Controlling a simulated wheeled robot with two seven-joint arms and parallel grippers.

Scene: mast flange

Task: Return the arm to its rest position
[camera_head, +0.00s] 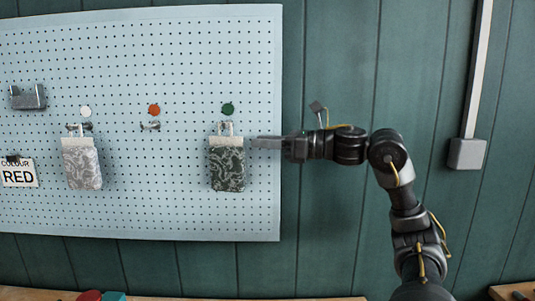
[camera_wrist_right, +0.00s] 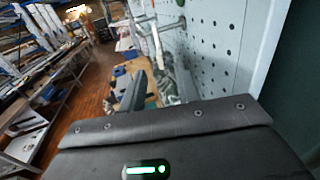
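My right gripper (camera_head: 262,142) reaches in from the right in the head view, level in front of the pegboard's right part. Its tips are just right of a dark grey patterned bag (camera_head: 227,168) that hangs under a green dot. In the right wrist view the two fingers of my right gripper (camera_wrist_right: 158,88) stand apart, with no object clearly held between them. A pale patterned bag (camera_head: 82,166) hangs from a hook under a white dot. The hook (camera_head: 150,126) under the orange dot is empty. My left gripper is not in view.
The light blue pegboard (camera_head: 190,220) is fixed to a green plank wall. A "COLOUR RED" sign (camera_head: 18,178) and a grey bracket (camera_head: 27,97) are at its left. A grey box with a conduit (camera_head: 467,153) is on the wall at right. Wooden surfaces show along the bottom edge.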

